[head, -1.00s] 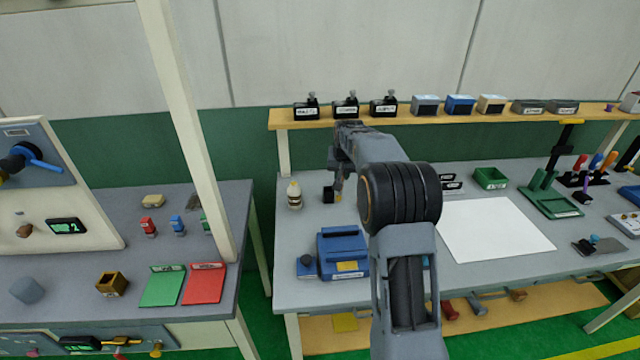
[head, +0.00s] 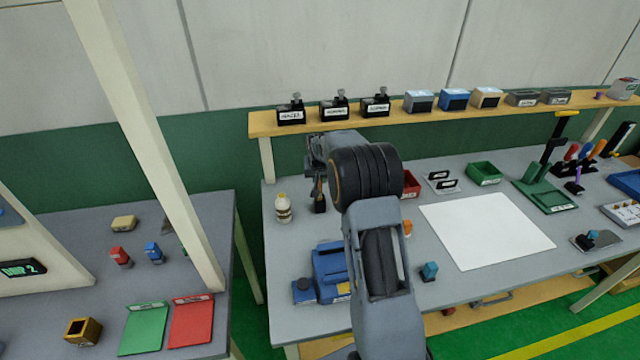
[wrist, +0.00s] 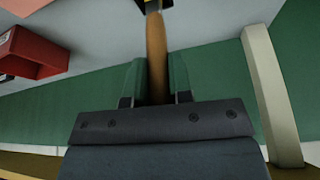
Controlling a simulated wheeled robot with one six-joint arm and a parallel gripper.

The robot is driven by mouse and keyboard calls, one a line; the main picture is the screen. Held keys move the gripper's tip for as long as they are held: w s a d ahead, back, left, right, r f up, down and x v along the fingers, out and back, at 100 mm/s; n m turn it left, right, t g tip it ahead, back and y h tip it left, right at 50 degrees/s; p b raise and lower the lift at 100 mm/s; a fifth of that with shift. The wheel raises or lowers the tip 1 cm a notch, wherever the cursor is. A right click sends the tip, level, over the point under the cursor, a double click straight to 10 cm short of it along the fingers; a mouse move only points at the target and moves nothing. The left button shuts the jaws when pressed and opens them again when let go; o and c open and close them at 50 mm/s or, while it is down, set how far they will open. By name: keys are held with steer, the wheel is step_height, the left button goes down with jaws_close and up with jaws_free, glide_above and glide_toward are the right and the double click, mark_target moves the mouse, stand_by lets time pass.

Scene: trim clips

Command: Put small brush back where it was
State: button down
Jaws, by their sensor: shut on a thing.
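The small brush shows its brown wooden handle (wrist: 156,50) between the two green-sided fingers of my gripper (wrist: 156,80) in the wrist view. In the head view the brush (head: 318,190) hangs roughly upright below my gripper (head: 317,172), which is shut on it. A small black holder (head: 320,207) stands on the bench at the brush's lower end. A black piece with a yellow edge (wrist: 140,5) is at the top of the wrist view, around or beside the brush's metal collar. The bristles are hidden; I cannot tell whether they are inside the holder.
A white bottle (head: 283,208) stands left of the black holder. A blue box (head: 328,262) is in front, and a red bin (head: 411,184) is to the right, partly behind my arm. A shelf (head: 390,118) with several boxes runs behind. A white sheet (head: 485,230) lies at right.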

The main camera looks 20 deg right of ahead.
steer(key=shift+f, duration=1.55)
